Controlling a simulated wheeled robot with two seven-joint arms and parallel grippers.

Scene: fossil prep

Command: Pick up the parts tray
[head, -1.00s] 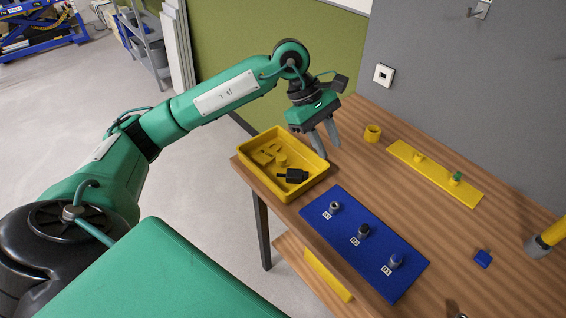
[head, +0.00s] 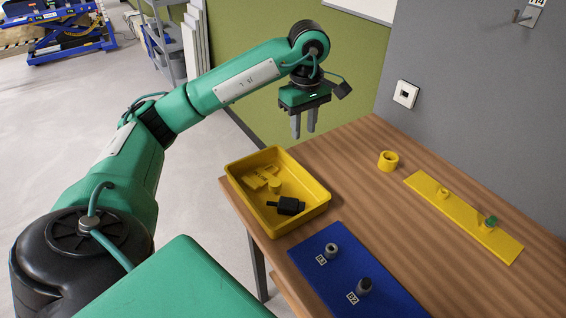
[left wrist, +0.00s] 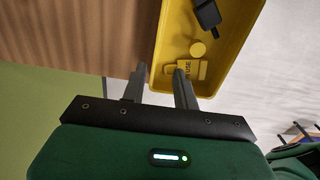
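The yellow parts tray (head: 318,206) sits at the left corner of the wooden table in the head view. It holds several yellow parts and a black piece (head: 288,206). The tray also shows at the top of the left wrist view (left wrist: 232,62). My left gripper (head: 302,136) hangs above and behind the tray's far side, fingers pointing down. In the left wrist view its two fingers (left wrist: 158,72) are apart with nothing held, and one finger overlaps the tray's edge in the picture. My right gripper is not in view.
A blue mat (head: 318,278) with grey pegs lies in front of the tray. A yellow ring (head: 388,161) and a yellow strip (head: 465,215) with a green-topped peg lie to the right. A grey wall stands behind the table. Bare wood (head: 345,165) separates tray and ring.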

